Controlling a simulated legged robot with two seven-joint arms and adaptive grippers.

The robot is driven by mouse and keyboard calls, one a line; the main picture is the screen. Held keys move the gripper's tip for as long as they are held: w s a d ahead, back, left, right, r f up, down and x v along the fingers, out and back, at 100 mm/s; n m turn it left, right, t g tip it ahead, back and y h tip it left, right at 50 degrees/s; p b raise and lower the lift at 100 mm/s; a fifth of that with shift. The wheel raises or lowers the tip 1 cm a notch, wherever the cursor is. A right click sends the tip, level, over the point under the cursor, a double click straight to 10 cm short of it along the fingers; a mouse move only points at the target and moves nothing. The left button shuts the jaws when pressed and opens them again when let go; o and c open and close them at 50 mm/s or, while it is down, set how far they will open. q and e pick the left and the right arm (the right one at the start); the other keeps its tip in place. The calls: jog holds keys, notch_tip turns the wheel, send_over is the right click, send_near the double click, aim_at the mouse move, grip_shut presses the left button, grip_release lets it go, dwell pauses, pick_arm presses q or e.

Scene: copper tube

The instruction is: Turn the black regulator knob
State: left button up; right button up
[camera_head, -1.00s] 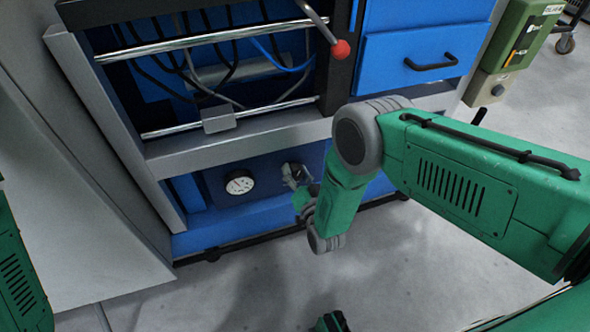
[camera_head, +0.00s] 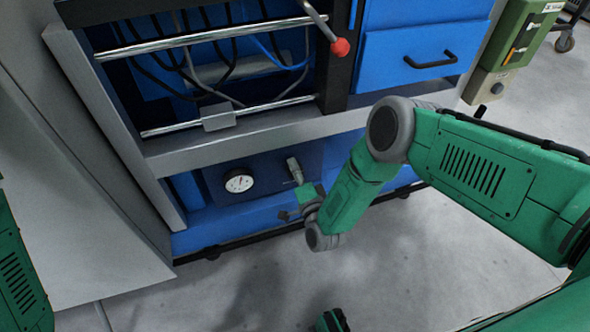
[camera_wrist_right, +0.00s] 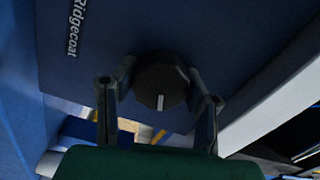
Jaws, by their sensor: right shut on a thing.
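The black regulator knob (camera_wrist_right: 162,85) sits on a dark blue panel in the right wrist view. Its white pointer line is toward the lower edge of that picture. My right gripper (camera_wrist_right: 161,76) has one finger on each side of the knob and is shut on it. In the head view the right gripper (camera_head: 291,191) is at the low panel, right of a round white gauge (camera_head: 239,183). I cannot make out the knob clearly there, beside the fingers. My left gripper is out of view.
The panel (camera_head: 215,200) is recessed under a grey ledge (camera_head: 250,135) of the blue cabinet. A red-ball lever (camera_head: 340,47) hangs above. A blue drawer (camera_head: 410,70) and green box (camera_head: 528,30) stand right. The floor in front is clear.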

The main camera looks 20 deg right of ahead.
jog(key=shift+s+d+f, duration=0.1)
jog(key=shift+s+f, duration=0.05)
jog(key=shift+f, duration=0.05)
dwell(0.4)
jog(key=o, duration=1.2)
jog(key=shift+c, duration=0.2)
jog(key=shift+r, duration=0.1)
jog(key=s, duration=1.2)
jog(key=shift+d+f, duration=0.2)
jog(key=shift+d, duration=0.05)
jog(key=shift+w, duration=0.1)
